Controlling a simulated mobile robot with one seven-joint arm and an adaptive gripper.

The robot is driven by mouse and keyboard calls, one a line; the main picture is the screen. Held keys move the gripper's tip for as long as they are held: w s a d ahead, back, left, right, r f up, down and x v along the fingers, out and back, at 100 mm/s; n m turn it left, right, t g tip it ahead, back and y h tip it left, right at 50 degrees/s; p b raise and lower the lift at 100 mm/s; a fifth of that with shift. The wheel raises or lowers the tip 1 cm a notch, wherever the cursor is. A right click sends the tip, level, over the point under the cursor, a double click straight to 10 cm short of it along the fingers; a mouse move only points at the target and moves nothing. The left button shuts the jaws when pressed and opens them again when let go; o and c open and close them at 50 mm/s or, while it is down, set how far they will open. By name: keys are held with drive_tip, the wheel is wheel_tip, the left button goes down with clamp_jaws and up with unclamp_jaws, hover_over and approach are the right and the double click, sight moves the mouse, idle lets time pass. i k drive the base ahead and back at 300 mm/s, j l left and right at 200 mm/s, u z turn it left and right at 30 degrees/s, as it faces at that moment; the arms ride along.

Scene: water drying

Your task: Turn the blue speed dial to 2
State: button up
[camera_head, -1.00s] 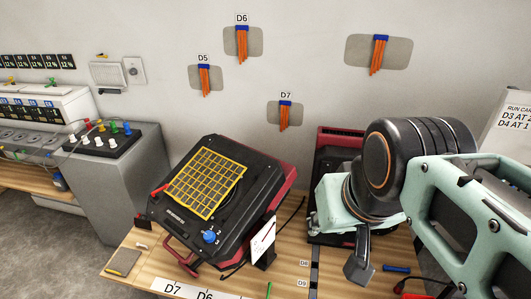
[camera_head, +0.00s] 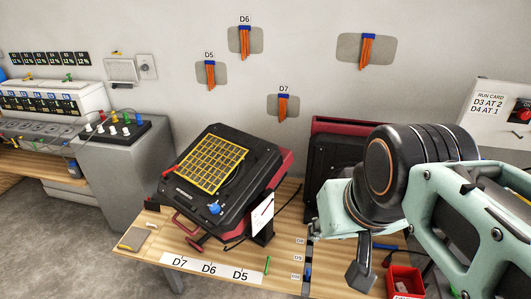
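The blue speed dial (camera_head: 214,208) sits on the front edge of a black and red machine (camera_head: 185,190), which has a yellow grid on its sloped top. Its pointer and scale are too small to read. My gripper (camera_head: 361,278) shows as a dark, partly visible end below my arm at the right. It hangs above the table, to the right of the dial and clear of it. Whether its fingers are open or shut cannot be made out. A second dark machine (camera_head: 324,160) with a red edge is partly hidden behind my arm.
A white card (camera_head: 262,214) stands beside the machine. The wooden table (camera_head: 215,280) carries labels D7, D6 and D5 along its front. A red bin (camera_head: 404,281) is at lower right. A run card (camera_head: 489,104) reads "D3 AT 2, D4 AT 1". A grey cabinet (camera_head: 120,185) stands left.

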sight(214, 208)
drive_tip(key=k, duration=0.15)
drive_tip(key=i+j+u, duration=0.15)
drive_tip(key=j, duration=0.15)
drive_tip(key=j+u, duration=0.2)
drive_tip(key=j, duration=0.15)
drive_tip(key=i+j+u, duration=0.15)
drive_tip(key=j, duration=0.15)
drive_tip(key=z, duration=0.25)
drive_tip(key=k+l+u, duration=0.1)
drive_tip(key=l, duration=0.15)
drive_tip(key=k+l+u, duration=0.15)
drive_tip(key=i+l, duration=0.15)
drive_tip(key=i+l+u, duration=0.1)
drive_tip(key=i+l, duration=0.55)
drive_tip(key=i+j+u, duration=0.2)
drive_tip(key=j, duration=0.2)
drive_tip(key=k, duration=0.1)
